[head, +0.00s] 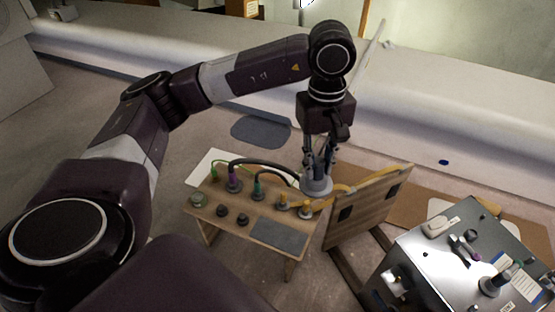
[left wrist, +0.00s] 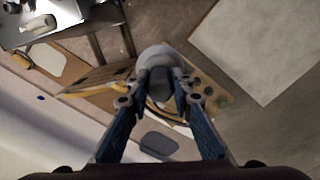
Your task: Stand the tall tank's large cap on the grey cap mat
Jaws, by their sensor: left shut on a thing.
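My left gripper (head: 318,168) points down and is shut on the large grey cap (head: 317,189), at the right end of a small wooden bench. In the left wrist view the cap's pale round disc (left wrist: 152,52) shows beyond the fingertips (left wrist: 162,88), with its darker knob between them. I cannot tell whether the cap touches anything below. A flat dark grey mat (head: 279,236), seemingly the cap mat, lies bare on the bench's front right part. I cannot make out the tall tank for certain. My right gripper is not in view.
The wooden bench (head: 225,207) carries several hoses, fittings and small dark knobs left of the mat. An upright wooden panel (head: 372,205) stands close on the right. A metal-topped cabinet (head: 450,270) with loose items is at lower right. A rounded grey mat (head: 260,130) lies on the floor behind.

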